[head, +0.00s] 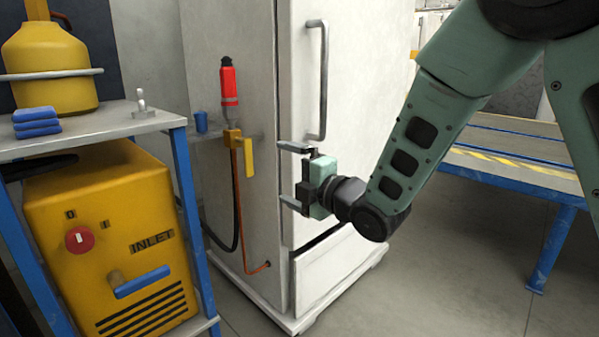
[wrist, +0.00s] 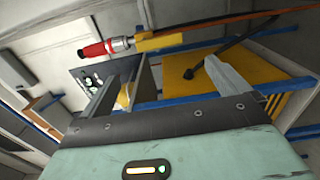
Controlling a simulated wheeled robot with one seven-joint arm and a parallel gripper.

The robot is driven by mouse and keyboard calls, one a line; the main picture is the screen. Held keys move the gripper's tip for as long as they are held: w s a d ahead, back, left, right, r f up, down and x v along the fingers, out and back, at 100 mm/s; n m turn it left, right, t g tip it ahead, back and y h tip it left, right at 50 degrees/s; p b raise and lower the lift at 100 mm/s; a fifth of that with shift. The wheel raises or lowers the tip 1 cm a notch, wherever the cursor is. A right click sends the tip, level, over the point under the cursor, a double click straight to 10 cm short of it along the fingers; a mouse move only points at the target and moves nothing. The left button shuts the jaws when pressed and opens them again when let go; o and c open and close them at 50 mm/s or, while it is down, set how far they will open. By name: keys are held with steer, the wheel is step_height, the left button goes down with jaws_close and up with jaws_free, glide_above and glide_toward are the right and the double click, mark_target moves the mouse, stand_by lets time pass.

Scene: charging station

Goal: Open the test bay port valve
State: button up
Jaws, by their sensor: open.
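A yellow valve body (head: 233,138) sits beside the white cabinet's left side, below a red connector (head: 229,82). A yellow lever (head: 249,158) hangs down from it, roughly in line with the copper pipe below. My gripper (head: 286,175) is open and empty, at the cabinet's front left edge. Its fingers point left, to the right of the lever and apart from it. It also shows in the wrist view (wrist: 178,70).
The white cabinet (head: 345,190) with a vertical handle (head: 323,80) stands behind my gripper. A yellow INLET machine (head: 110,235) with a blue handle (head: 142,281) sits under the blue-framed bench (head: 100,128) at left. A black hose hangs beside the copper pipe (head: 241,205).

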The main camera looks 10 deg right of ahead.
steer(key=shift+v, duration=1.5)
steer(key=s+a+f+m+g+h+p, duration=0.1)
steer(key=s+f+m+g+h, duration=0.15)
steer(key=s+m, duration=0.25)
steer(key=s+a+f+m+g+h+p, duration=0.1)
steer(key=s+f+m+g+h+p, duration=0.1)
steer(key=s+m+g+h, duration=0.25)
steer(key=s+d+r+m+g+h+p, duration=0.15)
steer(key=s+m+g, duration=0.25)
steer(key=s, duration=0.8)
steer(key=s+d+m+g+h+p, duration=0.1)
steer(key=s+d+m+g+p, duration=0.2)
steer(key=s, duration=0.8)
step_height(320, 180, up, 36)
steer(key=g+p, duration=0.1)
steer(key=p, duration=3.4)
steer(key=shift+m, duration=0.45)
